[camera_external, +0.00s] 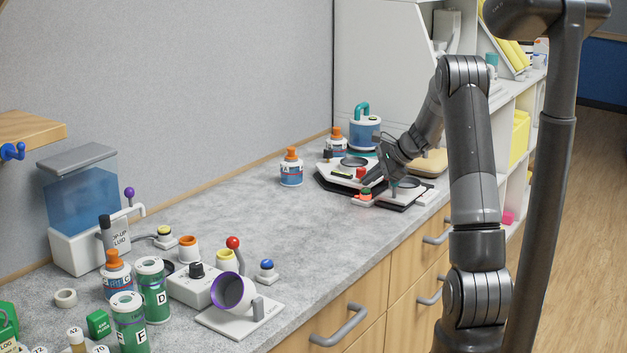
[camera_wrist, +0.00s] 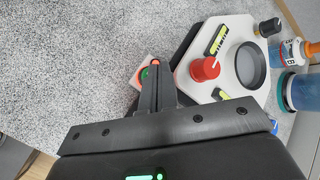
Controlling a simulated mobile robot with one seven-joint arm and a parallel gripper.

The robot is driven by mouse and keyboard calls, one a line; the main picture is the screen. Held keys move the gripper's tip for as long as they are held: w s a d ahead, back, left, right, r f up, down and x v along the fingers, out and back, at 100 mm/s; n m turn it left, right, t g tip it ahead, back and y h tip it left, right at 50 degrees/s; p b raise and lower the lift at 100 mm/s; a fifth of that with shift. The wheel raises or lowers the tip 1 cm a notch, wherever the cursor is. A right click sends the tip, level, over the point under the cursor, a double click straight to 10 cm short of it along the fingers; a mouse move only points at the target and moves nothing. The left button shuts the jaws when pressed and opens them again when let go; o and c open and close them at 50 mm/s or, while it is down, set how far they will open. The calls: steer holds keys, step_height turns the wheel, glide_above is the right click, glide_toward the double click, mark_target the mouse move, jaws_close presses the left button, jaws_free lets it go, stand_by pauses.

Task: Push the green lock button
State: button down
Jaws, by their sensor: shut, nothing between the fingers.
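The green lock button (camera_wrist: 145,73) shows as a small green disc on a pale little box beside the white magnet device (camera_wrist: 228,30). My gripper (camera_wrist: 156,68) is shut and empty, its fingertips over that box, partly covering the green button. A small orange-red spot (camera_wrist: 156,61) shows right at the fingertips. I cannot tell whether the tips touch the button. In the external view, the green button (camera_external: 366,190) sits at the counter's front side, just below my gripper (camera_external: 368,183).
A red knob (camera_wrist: 205,69) and a dark round plate (camera_wrist: 252,65) are on the device, close right of my fingers. Orange-capped bottles (camera_external: 291,168) and a blue jar (camera_external: 365,132) stand behind.

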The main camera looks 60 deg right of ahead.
steer(key=shift+r, duration=3)
steer(key=s+a+r+n+g, duration=0.1)
steer(key=s+a+r+n, duration=0.2)
steer(key=a, duration=0.6)
steer(key=a+r+n+g, duration=0.1)
steer(key=a+r+n, duration=0.25)
steer(key=a, duration=0.55)
steer(key=s+a+r+n+g, duration=0.1)
steer(key=s+a+r+n, duration=0.1)
steer(key=a+n, duration=0.5)
steer(key=s+a+f+n+h, duration=0.1)
steer(key=s+a+n+h, duration=0.1)
steer(key=s+a+n, duration=0.9)
steer(key=s+a, duration=0.6)
steer(key=s, duration=0.2)
steer(key=shift+s+a, duration=0.15)
steer(key=shift+a, duration=0.2)
